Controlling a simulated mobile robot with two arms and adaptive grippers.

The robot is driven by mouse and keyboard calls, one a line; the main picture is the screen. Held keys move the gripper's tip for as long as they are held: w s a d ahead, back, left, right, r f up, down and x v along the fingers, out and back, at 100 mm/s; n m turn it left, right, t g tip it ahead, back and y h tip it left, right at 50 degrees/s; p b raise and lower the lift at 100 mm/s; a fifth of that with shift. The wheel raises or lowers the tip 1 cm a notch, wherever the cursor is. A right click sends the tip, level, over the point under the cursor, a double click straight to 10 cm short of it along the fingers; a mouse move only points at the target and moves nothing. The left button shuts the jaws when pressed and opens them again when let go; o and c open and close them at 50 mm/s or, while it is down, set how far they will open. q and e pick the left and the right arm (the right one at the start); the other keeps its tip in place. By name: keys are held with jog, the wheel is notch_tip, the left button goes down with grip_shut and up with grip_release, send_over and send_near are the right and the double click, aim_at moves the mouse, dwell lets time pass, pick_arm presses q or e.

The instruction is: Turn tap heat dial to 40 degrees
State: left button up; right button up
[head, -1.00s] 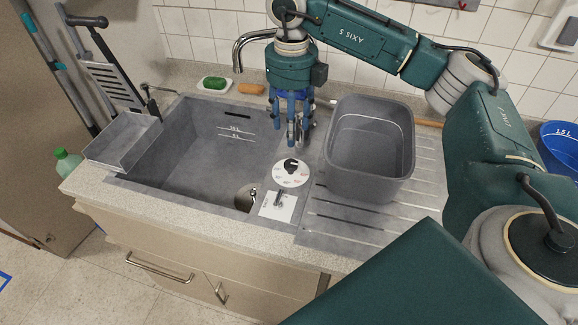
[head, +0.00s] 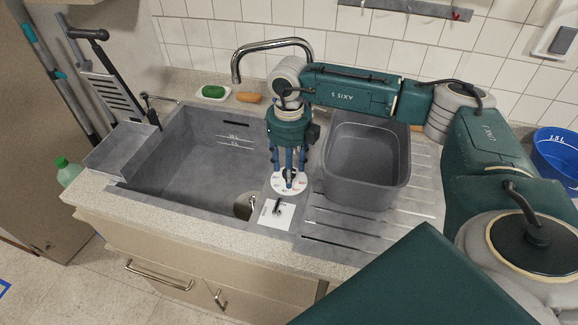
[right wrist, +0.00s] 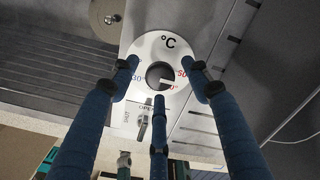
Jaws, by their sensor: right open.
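The tap heat dial is a white disc (head: 275,184) on the sink's divider. In the right wrist view the disc (right wrist: 150,46) shows "°C", "30" and a red "50"; other marks are partly hidden. Its dark knob (right wrist: 155,72) has a white bar pointing right, toward the red marks. My right gripper (head: 289,181) points down over the dial, with its fingers open. In the right wrist view its blue fingers (right wrist: 161,80) surround the knob; I cannot tell whether they touch it. My left gripper is not in view.
A white plate (head: 268,222) with an open/shut lever lies in front of the dial. The sink basin (head: 190,165) is left, a grey tub (head: 366,180) close on the right. The curved tap (head: 270,43) stands behind. A blue bucket (head: 556,160) is far right.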

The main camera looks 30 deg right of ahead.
jog(key=c, duration=1.1)
jog(key=shift+m, duration=0.3)
jog(key=shift+c, duration=0.2)
jog(key=m+b, duration=0.1)
jog(key=m, duration=0.2)
jog(key=shift+b, duration=0.35)
jog(key=m+b, duration=0.1)
jog(key=m, duration=0.8)
jog(key=shift+w+b, duration=0.1)
jog(key=shift+b, duration=0.25)
jog(key=m, duration=0.5)
jog(key=shift+r, duration=0.15)
jog(key=shift+m, duration=0.3)
